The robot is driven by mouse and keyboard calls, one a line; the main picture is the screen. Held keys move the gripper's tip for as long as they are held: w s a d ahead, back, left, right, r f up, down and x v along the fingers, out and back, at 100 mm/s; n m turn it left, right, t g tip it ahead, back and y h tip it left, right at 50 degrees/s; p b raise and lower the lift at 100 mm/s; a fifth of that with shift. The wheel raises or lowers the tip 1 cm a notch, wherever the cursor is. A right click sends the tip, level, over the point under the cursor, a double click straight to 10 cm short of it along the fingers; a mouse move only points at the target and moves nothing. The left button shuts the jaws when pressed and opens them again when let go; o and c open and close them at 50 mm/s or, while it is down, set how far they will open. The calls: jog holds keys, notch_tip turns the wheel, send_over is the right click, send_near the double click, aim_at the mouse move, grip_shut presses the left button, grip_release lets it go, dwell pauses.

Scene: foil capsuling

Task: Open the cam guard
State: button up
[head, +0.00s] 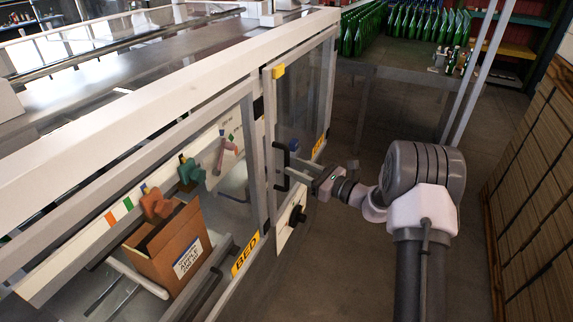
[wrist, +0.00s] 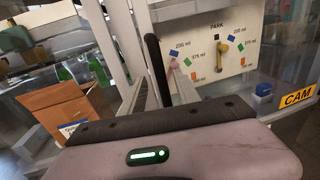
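The cam guard (head: 301,95) is a clear framed panel on the machine's side, with a yellow CAM label (head: 319,146) that also shows in the wrist view (wrist: 298,97). Its upright black handle (head: 276,166) is on the panel's near edge. It also shows in the wrist view (wrist: 154,62). My gripper (head: 290,171) is at the handle, its two fingers apart. Whether the guard is slightly ajar is unclear.
Left of it is another clear guard with a yellow BED label (head: 245,255) and a cardboard box (head: 168,250) behind it. A panel with coloured marks and a yellow lever (wrist: 221,50) is behind the cam guard. Stacked cardboard (head: 540,190) stands at right; open floor lies between.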

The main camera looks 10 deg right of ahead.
jog(key=x, duration=0.4)
jog(key=shift+w+a, duration=0.1)
jog(key=shift+w, duration=0.05)
jog(key=shift+c, duration=0.5)
grip_shut()
dwell(0.8)
